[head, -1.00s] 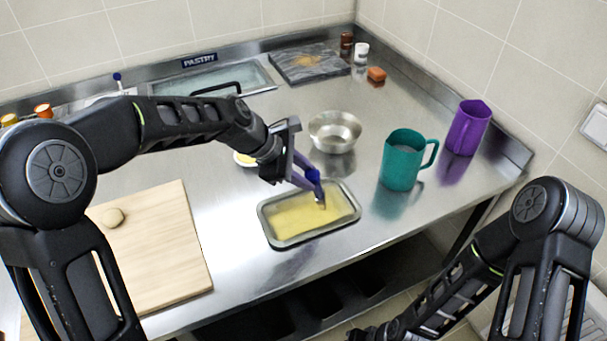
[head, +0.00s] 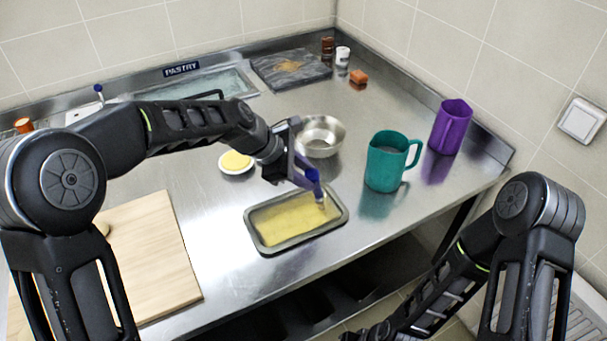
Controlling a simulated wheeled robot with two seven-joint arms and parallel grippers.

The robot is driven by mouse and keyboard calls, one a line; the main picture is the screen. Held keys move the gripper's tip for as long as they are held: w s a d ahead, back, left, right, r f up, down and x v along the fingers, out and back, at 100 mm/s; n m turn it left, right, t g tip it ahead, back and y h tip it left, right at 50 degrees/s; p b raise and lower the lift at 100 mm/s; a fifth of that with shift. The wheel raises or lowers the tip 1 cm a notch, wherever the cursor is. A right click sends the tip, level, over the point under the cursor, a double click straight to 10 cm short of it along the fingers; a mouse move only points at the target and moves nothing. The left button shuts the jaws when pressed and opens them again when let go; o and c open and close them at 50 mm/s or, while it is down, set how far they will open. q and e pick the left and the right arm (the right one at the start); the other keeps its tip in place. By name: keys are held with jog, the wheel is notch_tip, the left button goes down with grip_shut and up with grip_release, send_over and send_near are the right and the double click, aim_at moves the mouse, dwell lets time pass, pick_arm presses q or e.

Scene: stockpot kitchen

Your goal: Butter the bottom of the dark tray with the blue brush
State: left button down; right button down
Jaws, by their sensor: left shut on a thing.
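The dark tray (head: 300,239) lies on the steel counter, its bottom showing a yellow coat. My left gripper (head: 300,172) is shut on the blue brush (head: 313,177), above the tray's far edge. The brush is tilted with its bristles (head: 321,197) down over the far right part of the tray. I cannot tell whether the bristles touch the bottom. A small white dish with yellow butter (head: 236,161) stands left of the gripper. My right arm reaches to the bottom edge of the view, where its end (head: 362,335) is largely cut off.
A steel bowl (head: 321,148) stands just behind the left gripper. A teal jug (head: 385,170) and a purple jug (head: 449,130) stand to the right. A wooden board (head: 150,250) lies at left. A dark slab (head: 290,72) is at the back. The counter's front edge runs just before the tray.

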aim_at(317, 169)
pick_arm(q)
jog(key=shift+w+d, duration=0.45)
jog(key=shift+d, duration=0.25)
jog(key=shift+w+d, duration=0.4)
jog(key=shift+d, duration=0.25)
jog(key=shift+w+a+r, duration=0.15)
jog(key=shift+w+a, duration=0.25)
jog(key=shift+w, duration=0.35)
jog(key=shift+s, duration=0.1)
jog(key=shift+s+a+b, duration=0.15)
jog(key=shift+s+a, duration=0.3)
jog(key=shift+a, duration=0.3)
jog(key=shift+s+a+b, duration=0.15)
jog(key=shift+s+a, duration=0.3)
jog(key=shift+a, duration=0.3)
